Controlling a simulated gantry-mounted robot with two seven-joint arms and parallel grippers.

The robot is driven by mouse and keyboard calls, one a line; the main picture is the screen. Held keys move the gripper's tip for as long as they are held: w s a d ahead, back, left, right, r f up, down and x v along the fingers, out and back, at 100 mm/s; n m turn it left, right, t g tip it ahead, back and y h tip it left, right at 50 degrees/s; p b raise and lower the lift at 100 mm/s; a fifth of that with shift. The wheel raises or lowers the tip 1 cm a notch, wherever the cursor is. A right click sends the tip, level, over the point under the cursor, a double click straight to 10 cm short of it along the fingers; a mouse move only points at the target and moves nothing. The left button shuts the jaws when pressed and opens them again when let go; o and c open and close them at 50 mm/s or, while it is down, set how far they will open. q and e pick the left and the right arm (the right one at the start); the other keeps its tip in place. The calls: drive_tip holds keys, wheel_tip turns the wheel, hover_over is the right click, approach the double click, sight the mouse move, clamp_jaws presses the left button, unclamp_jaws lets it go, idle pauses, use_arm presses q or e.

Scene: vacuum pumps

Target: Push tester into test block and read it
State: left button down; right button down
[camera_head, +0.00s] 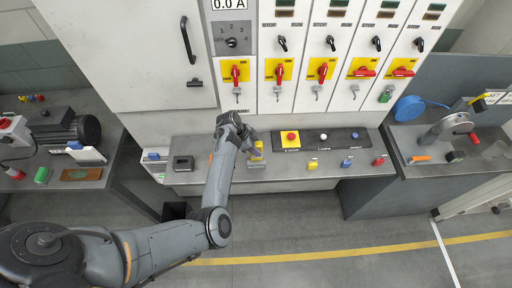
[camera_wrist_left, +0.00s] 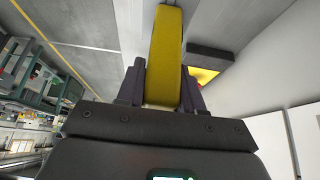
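My left gripper (camera_head: 254,158) is over the narrow grey bench below the cabinet. In the left wrist view its two dark fingers (camera_wrist_left: 160,88) are closed on the sides of a long yellow tester (camera_wrist_left: 167,45). The tester also shows in the head view (camera_head: 258,148), small and partly hidden by the gripper. A small black block (camera_head: 183,163), likely the test block, stands at the left end of the bench, to the left of my gripper and apart from the tester. Its label is too small to read. My right gripper is not in view.
A dark control panel (camera_head: 345,138) with a red button on a yellow plate (camera_head: 291,138) lies right of my gripper. Coloured padlocks (camera_head: 312,164) stand along the bench front. Red-handled switches (camera_head: 322,72) line the cabinet above. The floor in front is clear.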

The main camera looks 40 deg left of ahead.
use_arm(q)
drive_tip(key=c, duration=0.6)
unclamp_jaws()
drive_tip(key=shift+c, duration=0.2)
drive_tip(key=shift+s+a+r, duration=0.15)
drive_tip(key=shift+a+r, duration=0.05)
drive_tip(key=shift+r, duration=0.2)
drive_tip(key=b+v, duration=0.1)
drive_tip(key=v, duration=0.9)
